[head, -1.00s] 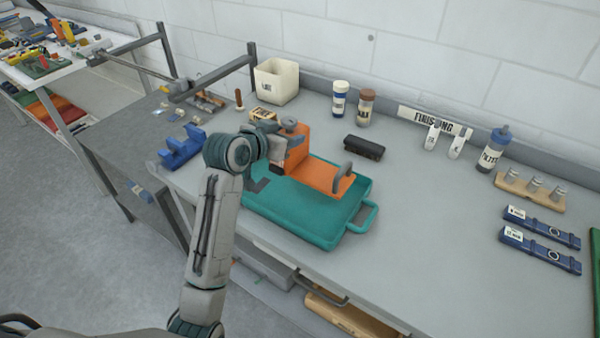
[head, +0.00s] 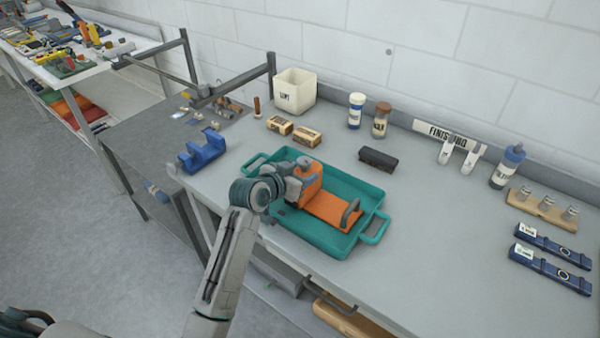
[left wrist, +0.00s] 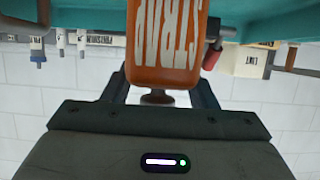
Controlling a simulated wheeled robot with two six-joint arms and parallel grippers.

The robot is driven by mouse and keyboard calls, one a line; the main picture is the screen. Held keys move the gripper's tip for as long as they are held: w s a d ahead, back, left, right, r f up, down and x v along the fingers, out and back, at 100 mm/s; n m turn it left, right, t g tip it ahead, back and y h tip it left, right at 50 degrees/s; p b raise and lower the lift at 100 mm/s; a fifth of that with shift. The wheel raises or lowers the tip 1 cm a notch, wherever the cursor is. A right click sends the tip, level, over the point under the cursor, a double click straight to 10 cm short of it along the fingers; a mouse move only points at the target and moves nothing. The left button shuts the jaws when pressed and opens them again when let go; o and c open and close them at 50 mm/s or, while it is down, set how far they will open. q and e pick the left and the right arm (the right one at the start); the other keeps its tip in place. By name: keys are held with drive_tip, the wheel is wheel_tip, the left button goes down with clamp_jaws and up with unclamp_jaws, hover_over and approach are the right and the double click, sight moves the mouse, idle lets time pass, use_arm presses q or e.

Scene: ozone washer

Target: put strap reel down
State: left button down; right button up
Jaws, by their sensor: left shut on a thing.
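The strap reel (head: 333,210) is an orange body with an upright block, a flat base and a grey handle at its right end. It is inside the outline of the teal tray (head: 368,236); I cannot tell whether its base touches the tray floor. My left gripper (head: 301,180) is shut on the upright end of the reel and partly hides it. In the left wrist view the reel's orange face (left wrist: 163,45) with "STRAP" lettering sits between the two fingers, with the tray's teal edge (left wrist: 80,27) behind. My right gripper is not in view.
A blue holder (head: 203,152) stands left of the tray. Behind it are small labelled boxes (head: 306,137), a white bin (head: 295,92) and a black block (head: 378,159).

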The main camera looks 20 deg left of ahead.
use_arm(q)
drive_tip(key=c, duration=0.6)
unclamp_jaws()
drive_tip(key=shift+b+v, duration=1.25)
drive_tip(key=shift+v, duration=4.85)
drive_tip(key=shift+r, duration=0.1)
